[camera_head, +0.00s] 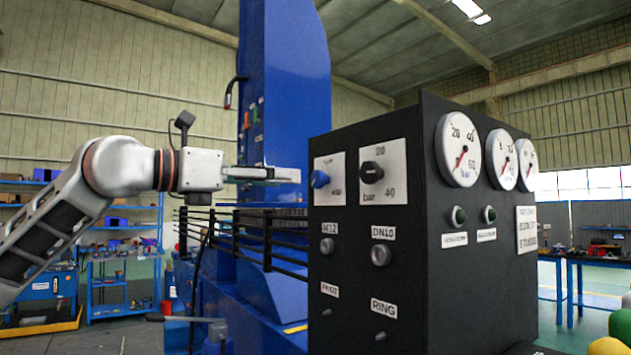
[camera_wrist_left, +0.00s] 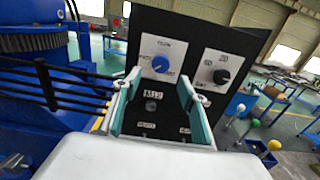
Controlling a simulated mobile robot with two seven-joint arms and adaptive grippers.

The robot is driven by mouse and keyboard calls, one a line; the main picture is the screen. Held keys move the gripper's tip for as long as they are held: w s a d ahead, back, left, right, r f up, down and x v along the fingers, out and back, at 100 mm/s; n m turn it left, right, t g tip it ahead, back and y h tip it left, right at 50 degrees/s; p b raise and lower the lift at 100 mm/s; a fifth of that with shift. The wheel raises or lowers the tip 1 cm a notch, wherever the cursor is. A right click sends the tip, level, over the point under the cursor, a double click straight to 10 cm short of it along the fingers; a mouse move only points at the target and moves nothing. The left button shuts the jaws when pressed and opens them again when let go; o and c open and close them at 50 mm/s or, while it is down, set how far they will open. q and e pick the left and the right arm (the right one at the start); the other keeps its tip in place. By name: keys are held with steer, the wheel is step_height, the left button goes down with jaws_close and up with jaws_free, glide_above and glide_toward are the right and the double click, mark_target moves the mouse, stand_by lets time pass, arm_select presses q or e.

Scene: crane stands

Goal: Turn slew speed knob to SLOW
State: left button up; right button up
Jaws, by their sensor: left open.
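A blue knob (camera_head: 320,179) sits on a white plate at the upper left of the black control box's front face. It also shows in the left wrist view (camera_wrist_left: 160,64), between and beyond the fingertips. The print on its plate is too small to read surely, and I cannot tell its exact setting. My left gripper (camera_head: 298,174) points at this knob from the left, with its fingers open and empty. In the left wrist view its two teal-lined fingers (camera_wrist_left: 158,90) stand apart, below the knob in the picture. My right gripper is not in view.
The black control box (camera_head: 375,230) also has a black knob (camera_head: 371,172) right of the blue one, sockets below, and several gauges (camera_head: 460,149) on its right side. A blue crane column (camera_head: 285,85) and black railings (camera_head: 250,235) stand behind my left arm.

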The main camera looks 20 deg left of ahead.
mark_target(315, 180)
arm_select(q)
steer(key=shift+p+x, duration=0.45)
steer(key=shift+x, duration=2.95)
steer(key=shift+c, duration=0.4)
steer(key=c, duration=1)
